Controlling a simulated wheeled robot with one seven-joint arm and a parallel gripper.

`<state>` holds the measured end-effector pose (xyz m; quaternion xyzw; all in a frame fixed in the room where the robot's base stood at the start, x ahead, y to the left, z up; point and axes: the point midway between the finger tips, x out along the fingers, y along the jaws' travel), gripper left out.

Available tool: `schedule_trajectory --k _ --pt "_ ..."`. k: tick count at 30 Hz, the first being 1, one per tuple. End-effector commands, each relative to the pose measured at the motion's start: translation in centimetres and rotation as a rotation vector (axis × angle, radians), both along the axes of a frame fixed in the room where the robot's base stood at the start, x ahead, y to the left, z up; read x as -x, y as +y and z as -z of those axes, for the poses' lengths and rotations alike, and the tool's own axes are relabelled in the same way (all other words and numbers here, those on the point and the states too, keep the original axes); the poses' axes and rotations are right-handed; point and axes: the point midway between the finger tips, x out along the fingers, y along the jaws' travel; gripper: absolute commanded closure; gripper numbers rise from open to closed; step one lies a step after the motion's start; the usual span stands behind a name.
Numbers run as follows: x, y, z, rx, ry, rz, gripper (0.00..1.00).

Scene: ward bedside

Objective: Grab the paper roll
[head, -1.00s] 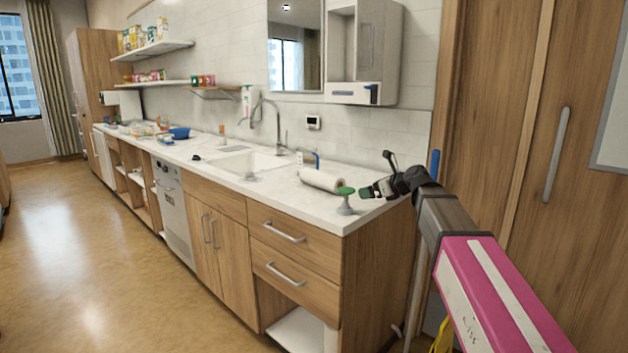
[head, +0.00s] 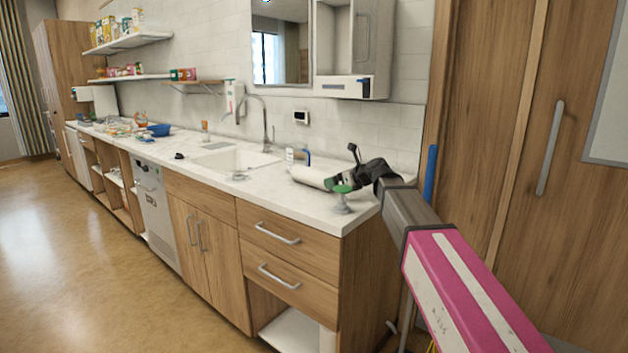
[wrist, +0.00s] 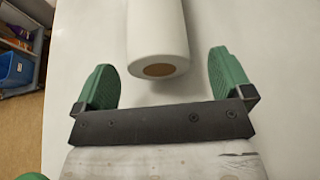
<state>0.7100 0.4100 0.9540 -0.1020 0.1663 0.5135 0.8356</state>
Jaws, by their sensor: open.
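The white paper roll (head: 310,176) lies on its side on the countertop near its right end. In the wrist view the paper roll (wrist: 158,42) shows its round end with a brown core, pointing at my gripper. My gripper (wrist: 172,75) is open, with one green finger on each side of the roll's line. The roll's near end lies about between the fingertips, with a gap on both sides; I cannot tell whether the fingers are at its height. In the head view my gripper (head: 336,184) is at the roll's right end and hides part of it.
A bottle with a blue top (head: 299,156) stands behind the roll. The sink (head: 237,162) is to the left. A tall wooden cupboard (head: 500,130) is at the right.

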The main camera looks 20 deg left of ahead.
Motion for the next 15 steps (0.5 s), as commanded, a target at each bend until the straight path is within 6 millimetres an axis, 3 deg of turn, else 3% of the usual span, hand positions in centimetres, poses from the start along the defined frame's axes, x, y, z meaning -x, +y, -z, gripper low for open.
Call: schedule_trajectory --k 10,15 --pt "-1.6 3.4 2.1 0.001 0.001 -0.001 0.02" --pt "-1.8 4.1 2.4 0.0 0.0 0.001 0.02"
